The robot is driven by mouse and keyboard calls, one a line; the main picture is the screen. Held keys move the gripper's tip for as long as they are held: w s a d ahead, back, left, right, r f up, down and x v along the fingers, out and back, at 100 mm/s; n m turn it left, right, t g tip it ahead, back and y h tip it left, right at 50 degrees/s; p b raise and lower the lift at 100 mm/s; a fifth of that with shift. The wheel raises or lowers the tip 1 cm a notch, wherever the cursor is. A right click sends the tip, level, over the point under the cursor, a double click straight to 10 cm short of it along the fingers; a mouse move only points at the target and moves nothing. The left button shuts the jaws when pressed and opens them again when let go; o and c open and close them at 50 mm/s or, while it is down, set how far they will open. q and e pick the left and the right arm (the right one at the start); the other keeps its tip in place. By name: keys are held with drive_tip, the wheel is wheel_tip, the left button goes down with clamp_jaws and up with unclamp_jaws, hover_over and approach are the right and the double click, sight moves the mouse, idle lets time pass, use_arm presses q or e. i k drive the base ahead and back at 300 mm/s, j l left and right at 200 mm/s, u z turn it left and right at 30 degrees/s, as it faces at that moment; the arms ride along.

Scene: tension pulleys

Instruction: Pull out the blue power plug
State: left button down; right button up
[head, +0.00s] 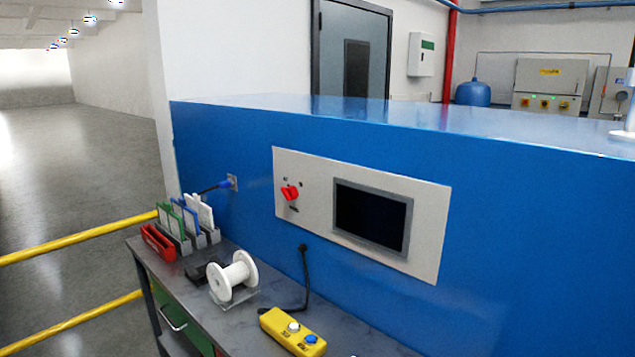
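The blue power plug (224,184) sits in a small grey socket (233,182) on the blue machine wall, left of the control panel. A dark cable runs from the plug to the left and drops behind the upright boards in the rack. The plug appears fully against the socket. Neither of my grippers shows in the head view.
A grey cart (230,315) stands below, carrying a rack of boards (190,225), a red holder (158,243), a white spool (234,276) and a yellow button box (292,332). The control panel (312,215) has a red knob (290,193). Yellow rails (75,246) stand left.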

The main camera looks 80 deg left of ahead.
sight(226, 184)
drive_tip(key=u, duration=3.25)
drive_tip(key=i+j+z, duration=0.1)
drive_tip(key=i+j, duration=0.2)
drive_tip(key=j, duration=0.2)
drive_tip(key=i+j+z, duration=0.1)
drive_tip(key=i+j, duration=0.2)
drive_tip(key=j, duration=0.2)
drive_tip(key=i+j+z, duration=0.1)
drive_tip(key=i+j, duration=0.15)
drive_tip(key=j, duration=0.25)
drive_tip(key=i+j+z, duration=0.15)
drive_tip(key=j, duration=0.4)
drive_tip(key=i+j+z, duration=0.1)
drive_tip(key=i+j, duration=0.2)
drive_tip(key=j, duration=0.3)
drive_tip(key=i+j+z, duration=0.1)
drive_tip(key=j, duration=0.45)
drive_tip(key=i+j+z, duration=0.1)
drive_tip(key=i+j, duration=0.15)
drive_tip(key=j, duration=0.4)
drive_tip(key=i+j+z, duration=0.1)
drive_tip(key=j, duration=0.5)
drive_tip(key=i, duration=0.05)
